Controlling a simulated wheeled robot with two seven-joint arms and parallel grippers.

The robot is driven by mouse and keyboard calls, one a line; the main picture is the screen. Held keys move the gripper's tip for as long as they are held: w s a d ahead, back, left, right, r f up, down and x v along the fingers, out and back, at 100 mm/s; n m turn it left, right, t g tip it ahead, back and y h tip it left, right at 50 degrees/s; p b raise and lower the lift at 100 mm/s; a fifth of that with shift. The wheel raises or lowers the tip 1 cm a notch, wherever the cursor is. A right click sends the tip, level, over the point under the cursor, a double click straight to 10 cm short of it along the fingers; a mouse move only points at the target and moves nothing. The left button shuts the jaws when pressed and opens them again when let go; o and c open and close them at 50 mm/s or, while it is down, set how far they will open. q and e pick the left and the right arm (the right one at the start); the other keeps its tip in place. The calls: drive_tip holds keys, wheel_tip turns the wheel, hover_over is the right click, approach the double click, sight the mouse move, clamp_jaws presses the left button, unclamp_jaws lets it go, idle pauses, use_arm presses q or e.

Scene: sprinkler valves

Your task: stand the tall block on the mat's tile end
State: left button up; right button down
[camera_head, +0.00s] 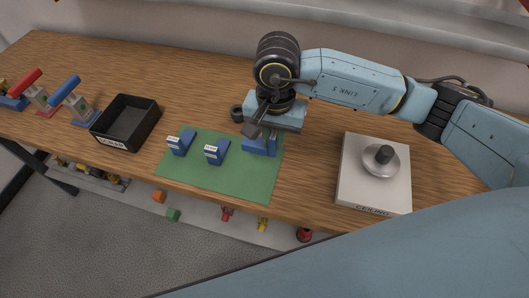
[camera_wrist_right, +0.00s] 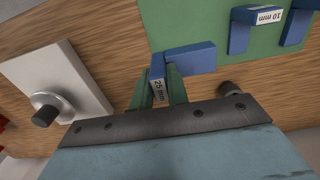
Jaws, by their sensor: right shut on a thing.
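A green mat (camera_head: 228,180) lies on the wooden table and carries blue L-shaped blocks with white labels. Two stand free on it, a left one (camera_head: 181,144) and a middle one (camera_head: 217,152). The block labelled 25 mm (camera_wrist_right: 190,58) is at the mat's far right corner. It also shows under my right gripper in the head view (camera_head: 254,147). My right gripper (camera_wrist_right: 160,92) is shut on the upright labelled part of that block. Its foot reaches over the mat. I cannot tell whether it touches the mat. No separate tile shows clearly. My left gripper is out of view.
A white ceiling plate (camera_head: 372,191) with a silver disc and black knob stands right of the mat. A black tray (camera_head: 126,122) is to the left, beyond it red and blue handled valves (camera_head: 68,92). A small dark cylinder (camera_head: 237,113) stands behind the mat.

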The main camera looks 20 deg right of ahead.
sight(273, 154)
wheel_tip(273, 154, down, 3)
drive_tip(key=shift+r, duration=0.1)
wheel_tip(273, 154, down, 3)
drive_tip(key=shift+f, duration=0.1)
drive_tip(key=shift+f+b, duration=0.25)
drive_tip(key=shift+b, duration=0.15)
drive_tip(key=c, duration=1.4)
unclamp_jaws()
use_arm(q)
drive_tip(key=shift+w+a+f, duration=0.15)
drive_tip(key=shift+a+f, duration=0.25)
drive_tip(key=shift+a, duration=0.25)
use_arm(e)
drive_tip(key=shift+o, duration=0.2)
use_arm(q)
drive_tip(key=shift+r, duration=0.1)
use_arm(e)
drive_tip(key=shift+r, duration=0.1)
